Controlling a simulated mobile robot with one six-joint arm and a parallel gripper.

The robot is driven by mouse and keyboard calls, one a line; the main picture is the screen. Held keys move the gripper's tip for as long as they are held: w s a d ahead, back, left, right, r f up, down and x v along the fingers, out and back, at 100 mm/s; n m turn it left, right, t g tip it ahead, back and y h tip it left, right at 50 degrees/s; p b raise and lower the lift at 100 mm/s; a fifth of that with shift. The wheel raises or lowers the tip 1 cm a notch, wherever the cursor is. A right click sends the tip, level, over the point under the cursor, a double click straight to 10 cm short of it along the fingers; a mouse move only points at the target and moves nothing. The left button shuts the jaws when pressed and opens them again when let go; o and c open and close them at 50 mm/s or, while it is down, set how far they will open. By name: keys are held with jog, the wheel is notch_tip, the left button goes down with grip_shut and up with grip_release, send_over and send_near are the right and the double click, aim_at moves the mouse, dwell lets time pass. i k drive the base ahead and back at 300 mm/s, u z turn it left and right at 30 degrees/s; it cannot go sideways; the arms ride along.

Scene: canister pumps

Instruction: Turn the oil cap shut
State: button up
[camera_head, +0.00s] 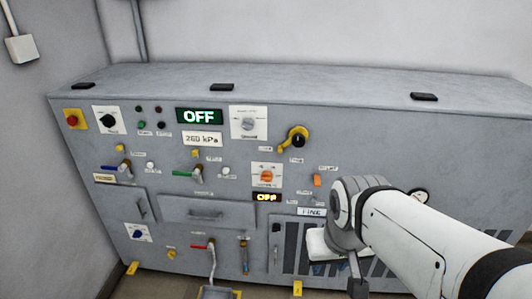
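The grey cabinet (205,214) carries several knobs, levers and buttons. An orange knob (266,176) is below the cap and a grey dial (248,123) left of it. A gauge (418,196) is behind my arm. A small tray (216,293) is at the bottom.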

aim_at(171, 254)
jog(key=z, duration=1.8)
jog(key=k, duration=1.4)
jog(key=u, duration=1.6)
jog(key=i, duration=1)
jog(key=u, duration=0.05)
